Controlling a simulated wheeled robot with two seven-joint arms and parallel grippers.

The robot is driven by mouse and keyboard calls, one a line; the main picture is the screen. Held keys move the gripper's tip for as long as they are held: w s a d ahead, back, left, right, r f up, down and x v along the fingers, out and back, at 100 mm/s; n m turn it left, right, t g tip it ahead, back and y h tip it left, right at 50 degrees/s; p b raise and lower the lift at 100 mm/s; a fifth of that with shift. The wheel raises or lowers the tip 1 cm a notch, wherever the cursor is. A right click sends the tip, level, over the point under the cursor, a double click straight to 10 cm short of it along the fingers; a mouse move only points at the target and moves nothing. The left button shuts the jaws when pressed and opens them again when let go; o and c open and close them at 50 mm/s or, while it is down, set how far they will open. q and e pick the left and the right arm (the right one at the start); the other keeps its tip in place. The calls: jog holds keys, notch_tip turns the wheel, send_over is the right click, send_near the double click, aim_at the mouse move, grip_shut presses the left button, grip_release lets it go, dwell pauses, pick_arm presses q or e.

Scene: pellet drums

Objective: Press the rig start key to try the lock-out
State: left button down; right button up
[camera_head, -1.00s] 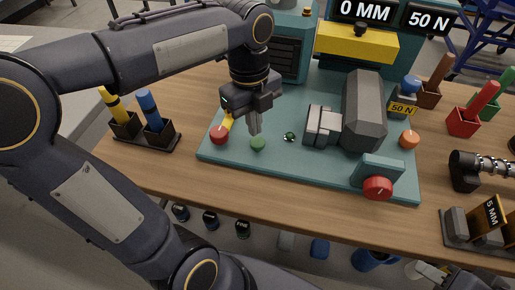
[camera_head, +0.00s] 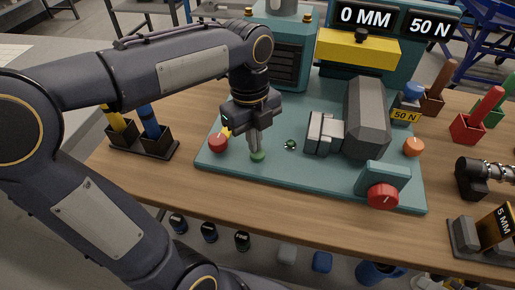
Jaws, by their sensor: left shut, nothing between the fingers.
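The green round key (camera_head: 258,157) sits near the front left of the teal rig base (camera_head: 310,175). My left gripper (camera_head: 256,148) is shut and empty, pointing straight down. Its fingertips are at the key and hide part of its top; I cannot tell whether the key is pushed in. A red knob (camera_head: 218,144) with a yellow part behind it is just left of the gripper. The displays read 0 MM (camera_head: 366,16) and 50 N (camera_head: 430,22). What may be part of my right gripper (camera_head: 432,283) shows at the bottom edge, too cut off to judge.
A holder (camera_head: 145,148) with a yellow and a blue handle stands at the left. A grey block (camera_head: 367,115) and a red dial (camera_head: 383,195) are to the right, with an orange knob (camera_head: 414,147) beyond. Small green indicator (camera_head: 290,145) is close by.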

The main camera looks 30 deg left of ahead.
pick_arm(q)
jog(key=shift+w+a+r+p, duration=0.3)
jog(key=shift+a+p, duration=0.1)
jog(key=shift+a, duration=0.1)
jog(key=shift+w+a+r+p, duration=0.15)
jog(key=shift+a+r+p, duration=0.15)
jog(key=shift+a, duration=0.2)
jog(key=shift+w+a, duration=0.15)
jog(key=shift+a, duration=0.2)
jog(key=shift+f, duration=0.15)
notch_tip(320, 180, up, 8)
jog(key=p, duration=0.1)
jog(key=shift+w+a, duration=0.15)
jog(key=shift+a, duration=0.15)
jog(key=shift+f, duration=0.1)
